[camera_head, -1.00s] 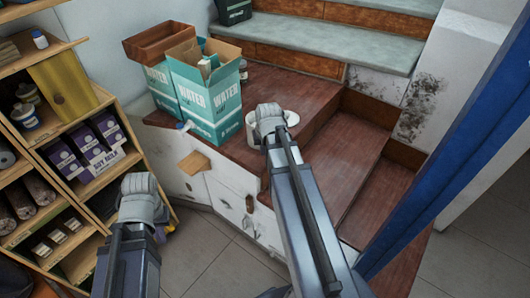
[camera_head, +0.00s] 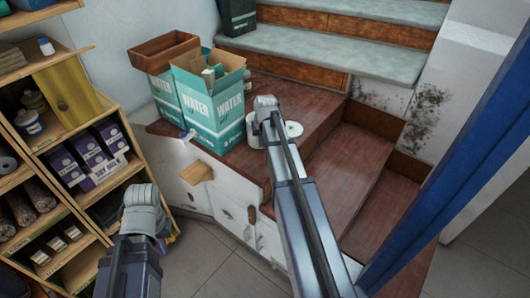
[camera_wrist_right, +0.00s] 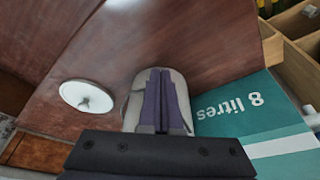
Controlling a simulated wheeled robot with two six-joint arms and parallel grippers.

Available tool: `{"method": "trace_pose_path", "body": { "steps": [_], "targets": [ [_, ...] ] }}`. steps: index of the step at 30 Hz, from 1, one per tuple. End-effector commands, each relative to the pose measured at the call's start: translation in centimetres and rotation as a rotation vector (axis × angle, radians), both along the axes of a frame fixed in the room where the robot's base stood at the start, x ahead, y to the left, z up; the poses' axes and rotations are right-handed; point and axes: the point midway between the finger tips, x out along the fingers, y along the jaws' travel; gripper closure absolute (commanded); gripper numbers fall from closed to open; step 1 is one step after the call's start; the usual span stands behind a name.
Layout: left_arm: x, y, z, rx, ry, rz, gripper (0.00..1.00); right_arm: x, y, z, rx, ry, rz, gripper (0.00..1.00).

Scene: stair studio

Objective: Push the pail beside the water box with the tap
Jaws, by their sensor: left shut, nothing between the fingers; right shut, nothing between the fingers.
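The white pail (camera_head: 252,127) stands on the brown landing, right of the front teal water box (camera_head: 212,112), with little or no visible gap. My right gripper (camera_head: 266,108) hides much of it. In the right wrist view, my shut right fingers (camera_wrist_right: 160,100) point down in front of the pale pail (camera_wrist_right: 135,102), beside the teal box marked "8 litres" (camera_wrist_right: 245,112). I cannot tell whether they touch the pail. A small tap (camera_head: 188,135) is low on the front box's left side. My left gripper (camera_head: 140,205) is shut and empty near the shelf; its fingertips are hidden.
A white disc with a central knob (camera_wrist_right: 87,96) lies on the landing beyond the pail. A brown tray (camera_head: 165,50) sits on the rear water box (camera_head: 163,92). Shelves (camera_head: 60,130) stand left, steps (camera_head: 340,170) descend right, and a blue post (camera_head: 450,160) crosses the right side.

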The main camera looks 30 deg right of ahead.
Motion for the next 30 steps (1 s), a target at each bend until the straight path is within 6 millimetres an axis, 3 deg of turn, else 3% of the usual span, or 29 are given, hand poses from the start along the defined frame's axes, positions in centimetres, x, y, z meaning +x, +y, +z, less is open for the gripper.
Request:
{"method": "trace_pose_path", "body": {
  "steps": [1, 6, 12, 17, 30],
  "targets": [
    [0.0, 0.0, 0.0, 0.000, 0.000, 0.000, 1.00, 2.3, -0.8, 0.0, 0.000, -0.001, 0.000, 1.00],
    [0.0, 0.0, 0.0, 0.000, 0.000, 0.000, 1.00, 7.1, -2.6, 0.0, 0.000, -0.001, 0.000, 1.00],
    [0.0, 0.0, 0.0, 0.000, 0.000, 0.000, 1.00, 10.9, -4.0, 0.0, 0.000, 0.000, 0.000, 1.00],
    [0.0, 0.0, 0.0, 0.000, 0.000, 0.000, 1.00, 11.9, -4.3, 0.0, 0.000, 0.000, 0.000, 1.00],
    [0.0, 0.0, 0.0, 0.000, 0.000, 0.000, 1.00, 11.7, -4.2, 0.0, 0.000, 0.000, 0.000, 1.00]
  ]
}}
